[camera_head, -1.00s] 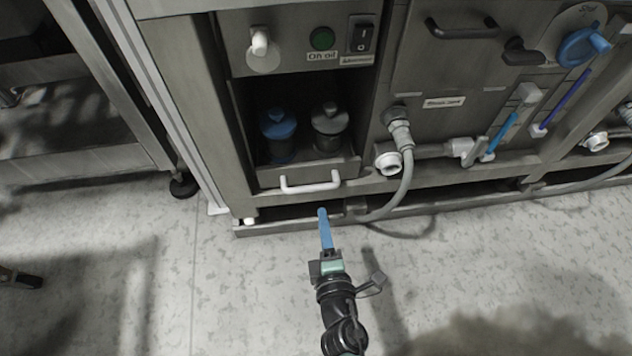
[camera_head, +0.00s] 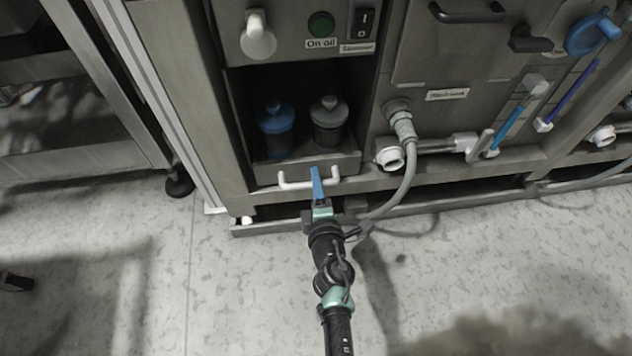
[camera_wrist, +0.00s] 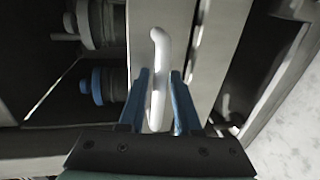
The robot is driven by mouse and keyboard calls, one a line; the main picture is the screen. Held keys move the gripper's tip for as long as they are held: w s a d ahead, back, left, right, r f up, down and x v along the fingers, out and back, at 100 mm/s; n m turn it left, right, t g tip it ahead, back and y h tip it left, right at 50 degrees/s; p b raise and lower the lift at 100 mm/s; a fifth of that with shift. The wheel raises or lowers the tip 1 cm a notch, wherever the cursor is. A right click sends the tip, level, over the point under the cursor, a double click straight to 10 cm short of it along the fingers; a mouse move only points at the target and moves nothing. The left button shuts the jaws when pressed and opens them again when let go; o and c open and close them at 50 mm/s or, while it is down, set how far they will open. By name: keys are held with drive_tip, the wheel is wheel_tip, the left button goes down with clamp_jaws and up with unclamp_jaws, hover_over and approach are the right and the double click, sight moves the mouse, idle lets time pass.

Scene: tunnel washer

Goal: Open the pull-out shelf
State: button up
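The pull-out shelf (camera_head: 347,165) is a grey metal tray low in the machine, with a white bar handle (camera_head: 292,185) on its front. It holds a blue-capped container (camera_head: 276,130) and a grey-capped container (camera_head: 328,122). My gripper (camera_head: 316,172) is at the handle. In the wrist view, the blue fingers of my gripper (camera_wrist: 162,80) are open, one on each side of the white handle (camera_wrist: 159,75), with a visible gap at least on the right side.
A grey hose (camera_head: 408,175) hangs from a fitting to the right of the shelf. A metal frame (camera_head: 80,160) stands at left. The floor (camera_head: 240,290) in front is clear.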

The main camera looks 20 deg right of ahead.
clamp_jaws()
idle(1.3)
